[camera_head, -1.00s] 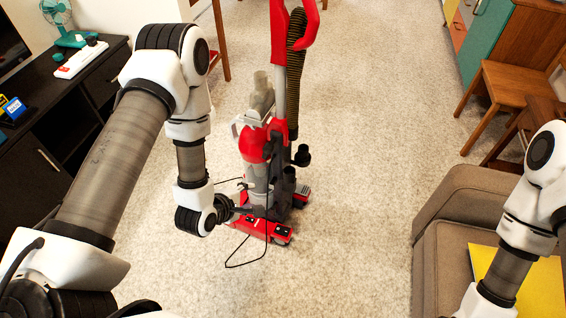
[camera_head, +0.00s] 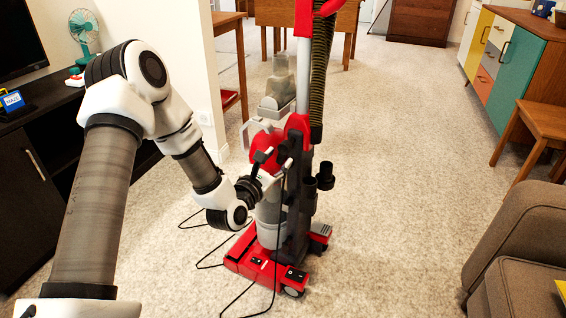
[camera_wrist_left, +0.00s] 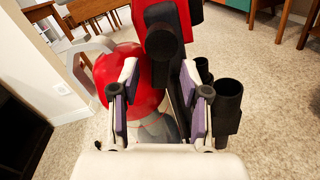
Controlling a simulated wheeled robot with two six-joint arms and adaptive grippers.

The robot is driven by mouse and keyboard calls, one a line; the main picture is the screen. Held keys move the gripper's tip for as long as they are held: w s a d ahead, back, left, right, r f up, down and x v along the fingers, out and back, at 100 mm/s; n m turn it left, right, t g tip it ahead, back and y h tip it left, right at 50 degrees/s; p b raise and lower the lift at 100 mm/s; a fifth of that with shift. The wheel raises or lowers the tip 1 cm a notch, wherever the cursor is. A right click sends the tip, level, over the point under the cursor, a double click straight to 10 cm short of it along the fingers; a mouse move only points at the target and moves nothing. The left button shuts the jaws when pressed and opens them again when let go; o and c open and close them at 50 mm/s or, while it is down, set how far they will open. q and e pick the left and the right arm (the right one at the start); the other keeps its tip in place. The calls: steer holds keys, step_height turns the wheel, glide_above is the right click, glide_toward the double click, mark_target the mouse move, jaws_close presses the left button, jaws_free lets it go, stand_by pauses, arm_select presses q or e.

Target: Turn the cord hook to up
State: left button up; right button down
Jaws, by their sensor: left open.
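A red and grey upright vacuum cleaner (camera_head: 297,212) stands on the carpet in the middle of the head view. My left gripper (camera_head: 270,166) is at its body, just below the red part. In the left wrist view the gripper (camera_wrist_left: 163,98) is open, its two purple-padded fingers apart with nothing clearly between them. A black round-ended piece (camera_wrist_left: 164,42), perhaps the cord hook, sticks out toward the camera just beyond the fingertips. A thin black cord (camera_head: 276,240) hangs from near the gripper to the floor. My right gripper is out of view.
A dark cabinet (camera_head: 30,190) with a teal fan (camera_head: 84,33) stands at left beside a white wall. Carpet right of the vacuum is free.

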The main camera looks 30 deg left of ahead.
mark_target(280, 157)
arm_select(q)
steer(key=shift+w+a, duration=0.15)
steer(key=shift+w, duration=1.4)
jaws_close()
